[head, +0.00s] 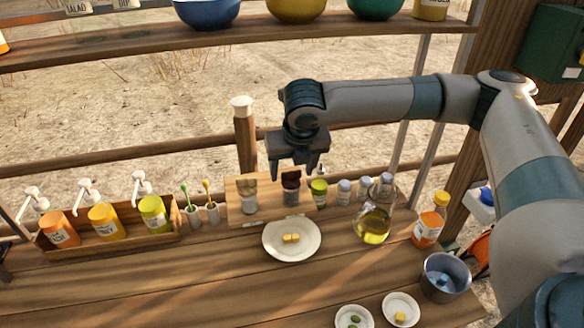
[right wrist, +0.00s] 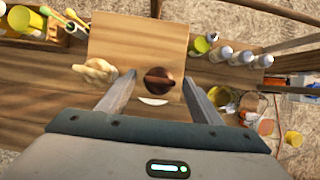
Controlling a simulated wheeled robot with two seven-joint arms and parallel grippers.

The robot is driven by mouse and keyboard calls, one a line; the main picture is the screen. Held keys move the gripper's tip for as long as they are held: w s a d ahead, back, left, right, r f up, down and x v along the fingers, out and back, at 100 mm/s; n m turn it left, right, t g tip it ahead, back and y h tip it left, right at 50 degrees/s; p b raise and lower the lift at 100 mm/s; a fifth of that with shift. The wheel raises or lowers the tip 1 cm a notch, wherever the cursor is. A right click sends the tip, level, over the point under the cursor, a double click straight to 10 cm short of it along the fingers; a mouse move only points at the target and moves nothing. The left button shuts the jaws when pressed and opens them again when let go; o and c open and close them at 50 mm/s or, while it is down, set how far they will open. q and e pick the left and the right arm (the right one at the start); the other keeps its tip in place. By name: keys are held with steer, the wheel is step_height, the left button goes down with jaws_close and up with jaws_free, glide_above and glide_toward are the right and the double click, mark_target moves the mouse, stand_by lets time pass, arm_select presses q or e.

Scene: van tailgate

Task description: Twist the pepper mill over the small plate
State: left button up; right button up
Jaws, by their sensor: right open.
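The dark-topped mill (head: 291,190), which looks like the pepper mill, stands upright on a wooden stand behind the plates. My right gripper (head: 297,170) is open above it, pointing down. In the right wrist view the mill's round brown top (right wrist: 158,78) shows between the spread fingers (right wrist: 159,76), with gaps on both sides. A light-topped mill (head: 249,197) stands to its left. A white plate (head: 275,252) with yellow pieces lies in front of the stand. Two smaller white dishes (head: 342,323) (head: 389,312) are at the front edge. A dark part at the left edge may be my left gripper.
The wooden stand (head: 269,213) holds the mills. Several small jars (head: 344,192) and an oil flask (head: 373,226) stand to the right. An orange bottle (head: 428,228) and a metal cup (head: 443,278) are farther right. Pump bottles (head: 104,222) fill a box at left. The front left counter is clear.

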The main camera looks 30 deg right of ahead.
steer(key=c, duration=1.1)
steer(key=shift+o, duration=0.2)
